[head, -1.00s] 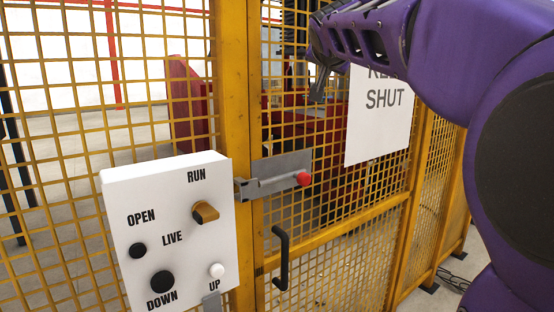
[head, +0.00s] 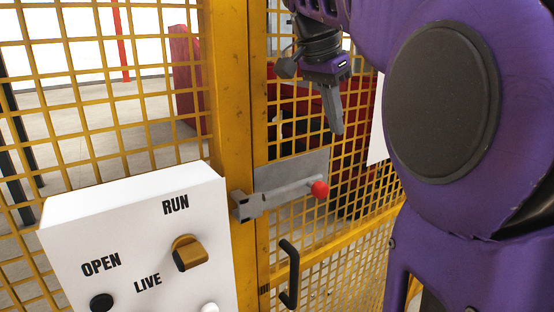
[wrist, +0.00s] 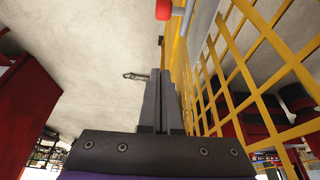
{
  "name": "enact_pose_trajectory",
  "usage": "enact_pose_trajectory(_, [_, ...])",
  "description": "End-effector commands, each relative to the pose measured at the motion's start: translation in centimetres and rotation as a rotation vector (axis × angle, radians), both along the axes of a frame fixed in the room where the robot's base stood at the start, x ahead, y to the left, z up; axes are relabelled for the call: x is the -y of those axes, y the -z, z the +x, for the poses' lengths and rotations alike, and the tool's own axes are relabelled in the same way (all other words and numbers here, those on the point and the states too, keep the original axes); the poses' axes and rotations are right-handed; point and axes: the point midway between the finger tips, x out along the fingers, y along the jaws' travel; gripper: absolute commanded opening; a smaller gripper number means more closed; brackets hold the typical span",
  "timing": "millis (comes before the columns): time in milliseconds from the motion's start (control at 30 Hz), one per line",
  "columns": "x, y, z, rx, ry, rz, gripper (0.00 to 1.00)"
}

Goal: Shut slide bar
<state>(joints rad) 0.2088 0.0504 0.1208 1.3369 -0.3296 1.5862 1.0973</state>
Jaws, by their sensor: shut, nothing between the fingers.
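The slide bar (head: 288,194) is a grey metal bar on a grey plate (head: 305,167) on the yellow mesh gate. Its red knob (head: 320,188) is at the right end. To its left, a grey bracket (head: 244,207) sits on the yellow post; I cannot tell whether the bar's tip is inside it. My gripper (head: 337,131) is shut and empty, pointing down, above and slightly right of the knob and apart from it. In the wrist view the shut fingers (wrist: 161,74) point up the picture, and the red knob (wrist: 163,9) shows at the top edge.
A white control box (head: 130,240) with a RUN switch (head: 187,252) and buttons stands at the lower left. A black gate handle (head: 290,272) is below the bar. A white sign (head: 377,130) is partly hidden by my arm. Yellow mesh (wrist: 255,75) runs close beside my fingers.

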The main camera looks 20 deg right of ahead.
Motion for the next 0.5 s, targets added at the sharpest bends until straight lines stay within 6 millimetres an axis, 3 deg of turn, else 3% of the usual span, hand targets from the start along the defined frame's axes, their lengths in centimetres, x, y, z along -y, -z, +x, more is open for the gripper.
enact_pose_trajectory(167, [0.3,1.2,-0.2,-0.014,0.007,0.006,0.00])
enact_pose_trajectory(500, [2.5,7.6,0.6,-0.014,0.006,0.005,0.00])
